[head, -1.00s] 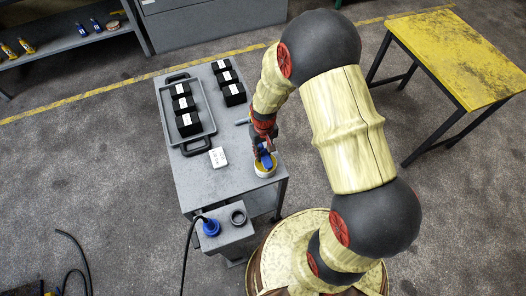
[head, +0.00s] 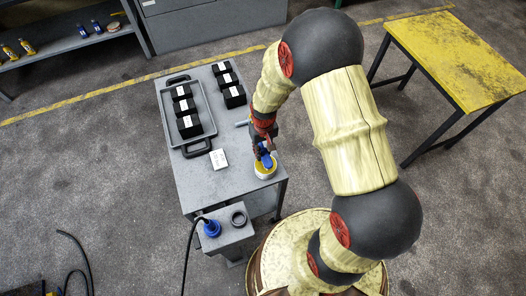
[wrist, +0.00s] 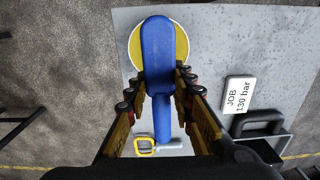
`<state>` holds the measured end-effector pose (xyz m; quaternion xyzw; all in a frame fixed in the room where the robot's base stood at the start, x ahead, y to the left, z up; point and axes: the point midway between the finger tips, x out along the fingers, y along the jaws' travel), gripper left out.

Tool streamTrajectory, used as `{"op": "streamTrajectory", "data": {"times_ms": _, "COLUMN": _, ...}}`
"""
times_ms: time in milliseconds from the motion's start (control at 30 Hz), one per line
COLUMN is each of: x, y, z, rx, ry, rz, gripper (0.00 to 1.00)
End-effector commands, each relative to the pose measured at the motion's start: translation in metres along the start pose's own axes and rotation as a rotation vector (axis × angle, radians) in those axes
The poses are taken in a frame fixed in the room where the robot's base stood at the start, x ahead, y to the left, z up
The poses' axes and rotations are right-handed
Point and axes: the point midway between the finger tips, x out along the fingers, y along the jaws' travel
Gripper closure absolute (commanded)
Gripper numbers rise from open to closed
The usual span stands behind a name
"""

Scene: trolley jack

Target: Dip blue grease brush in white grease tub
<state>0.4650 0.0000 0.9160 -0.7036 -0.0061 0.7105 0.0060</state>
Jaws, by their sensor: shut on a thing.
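My gripper (wrist: 160,84) is shut on the handle of the blue grease brush (wrist: 158,50). The brush also shows below my gripper in the head view (head: 266,160). The white grease tub (head: 265,174) stands near the front right corner of the grey table. Its round yellow inside (wrist: 181,45) shows behind the wide blue part of the brush in the wrist view. The brush lines up over the tub. I cannot tell whether its tip touches the grease, as the brush hides that spot.
A white card reading "JOB 130 bar" (wrist: 238,95) lies on the grey table (head: 196,180). A grey tray (head: 205,112) with black blocks and more black blocks beside it stand further back. A yellow-handled tool (wrist: 146,146) lies near the brush. A yellow table (head: 455,55) stands at right.

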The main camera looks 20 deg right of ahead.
Motion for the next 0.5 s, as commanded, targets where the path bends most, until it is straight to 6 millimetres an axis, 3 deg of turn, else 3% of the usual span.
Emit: {"op": "streamTrajectory", "data": {"times_ms": 500, "x": -0.041, "y": -0.001, "z": -0.001, "rx": 0.000, "ry": 0.002, "rz": 0.000, "gripper": 1.00}}
